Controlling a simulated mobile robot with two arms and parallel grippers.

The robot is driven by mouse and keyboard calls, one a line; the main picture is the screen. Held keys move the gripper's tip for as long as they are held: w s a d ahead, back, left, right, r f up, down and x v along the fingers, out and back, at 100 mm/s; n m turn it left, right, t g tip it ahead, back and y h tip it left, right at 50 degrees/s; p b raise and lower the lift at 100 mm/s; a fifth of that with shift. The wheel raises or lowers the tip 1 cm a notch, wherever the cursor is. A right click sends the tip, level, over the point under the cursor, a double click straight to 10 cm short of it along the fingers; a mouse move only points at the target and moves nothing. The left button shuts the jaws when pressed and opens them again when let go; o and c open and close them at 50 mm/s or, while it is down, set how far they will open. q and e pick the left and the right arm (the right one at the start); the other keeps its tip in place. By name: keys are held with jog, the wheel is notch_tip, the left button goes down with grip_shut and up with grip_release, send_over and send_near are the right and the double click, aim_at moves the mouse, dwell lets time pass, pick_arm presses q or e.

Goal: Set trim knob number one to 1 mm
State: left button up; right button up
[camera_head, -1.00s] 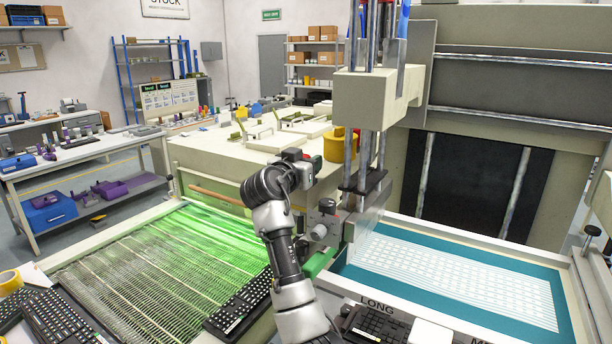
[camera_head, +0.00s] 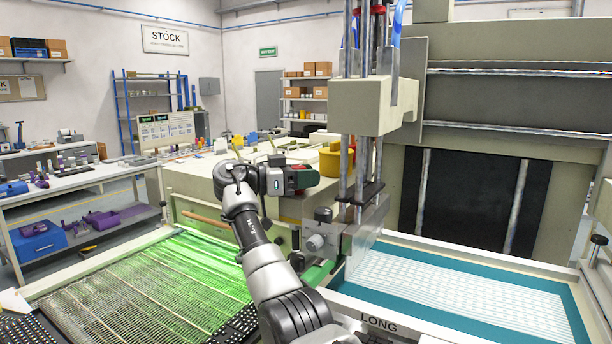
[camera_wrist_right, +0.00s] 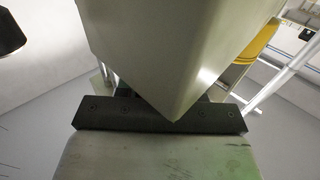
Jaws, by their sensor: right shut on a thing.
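My right arm rises from the bottom middle of the head view. Its gripper (camera_head: 303,178) is just left of the upright print-head post. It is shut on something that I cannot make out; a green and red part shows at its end. A round grey knob (camera_head: 315,242) sits on the print head's side, below the gripper and apart from it. A smaller dark knob (camera_head: 323,214) is just above it. Which is trim knob one, and its setting, I cannot read. My left gripper is not in view.
The print head (camera_head: 365,105) stands close on the right, above the bed with the white grid (camera_head: 460,290) and its teal border. A green-lit slatted bed (camera_head: 140,280) lies at the lower left. A yellow tub (camera_head: 330,160) stands behind the gripper.

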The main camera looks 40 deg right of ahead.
jog(key=shift+r+m+g+y, duration=0.1)
jog(key=shift+m+g+y, duration=0.2)
jog(key=shift+m+g, duration=0.15)
jog(key=o, duration=0.9)
jog(key=shift+o, duration=0.2)
jog(key=shift+a, duration=0.1)
jog(key=shift+w+a, duration=0.2)
jog(key=shift+a, duration=0.1)
jog(key=b+v, duration=0.1)
jog(key=v, duration=0.5)
jog(key=shift+a, duration=0.25)
jog(key=shift+w, duration=0.15)
